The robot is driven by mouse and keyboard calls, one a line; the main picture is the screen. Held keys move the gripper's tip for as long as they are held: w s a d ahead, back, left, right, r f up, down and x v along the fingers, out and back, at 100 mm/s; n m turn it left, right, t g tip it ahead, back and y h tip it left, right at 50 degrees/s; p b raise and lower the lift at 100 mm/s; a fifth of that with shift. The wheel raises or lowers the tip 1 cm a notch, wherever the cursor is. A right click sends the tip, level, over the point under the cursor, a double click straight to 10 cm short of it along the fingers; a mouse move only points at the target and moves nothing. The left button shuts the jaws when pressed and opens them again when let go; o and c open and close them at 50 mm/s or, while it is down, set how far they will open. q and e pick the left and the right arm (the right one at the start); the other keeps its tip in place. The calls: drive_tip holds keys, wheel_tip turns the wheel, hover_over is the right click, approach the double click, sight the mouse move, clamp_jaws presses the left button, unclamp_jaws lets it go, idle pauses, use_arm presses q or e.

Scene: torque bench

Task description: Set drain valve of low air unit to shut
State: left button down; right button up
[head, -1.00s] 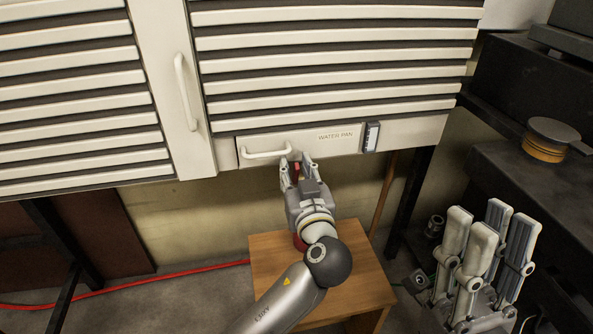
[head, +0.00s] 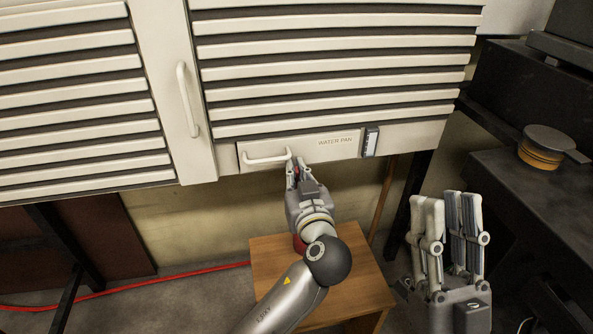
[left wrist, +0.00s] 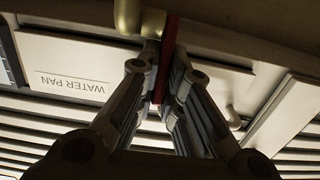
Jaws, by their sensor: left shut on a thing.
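The low air unit is the louvred cream cabinet with a drawer marked WATER PAN (head: 335,141). In the left wrist view a narrow red valve lever (left wrist: 166,55) runs between the fingers, beside a pale pipe elbow (left wrist: 130,16). My left gripper (head: 298,162) is just under the drawer's front edge, shut on the red lever; it also shows in the left wrist view (left wrist: 160,75). The fingers hide most of the lever in the head view. My right gripper (head: 447,205) is open and empty at the lower right, fingers upward.
The drawer's white handle (head: 267,158) is close to my left fingertips. A wooden stool (head: 350,270) stands below, with a red object (head: 299,243) partly hidden by my arm. A dark bench (head: 520,195) with a yellow-banded round item (head: 543,148) is at right. A red hose (head: 130,287) crosses the floor.

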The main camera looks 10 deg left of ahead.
use_arm(q)
drive_tip(key=shift+w+r+g+p, duration=0.15)
drive_tip(key=shift+g+p, duration=0.25)
drive_tip(key=shift+p, duration=0.35)
use_arm(e)
drive_tip(key=w+f+g+h, duration=0.1)
drive_tip(key=w+f+g, duration=0.3)
drive_tip(key=w+f, duration=0.1)
drive_tip(key=shift+w+a+f+g+h, duration=0.2)
drive_tip(key=shift+a+f+g+h, duration=0.1)
drive_tip(key=shift+h, duration=0.1)
use_arm(q)
drive_tip(key=c, duration=1.6)
unclamp_jaws()
drive_tip(key=shift+o, duration=0.2)
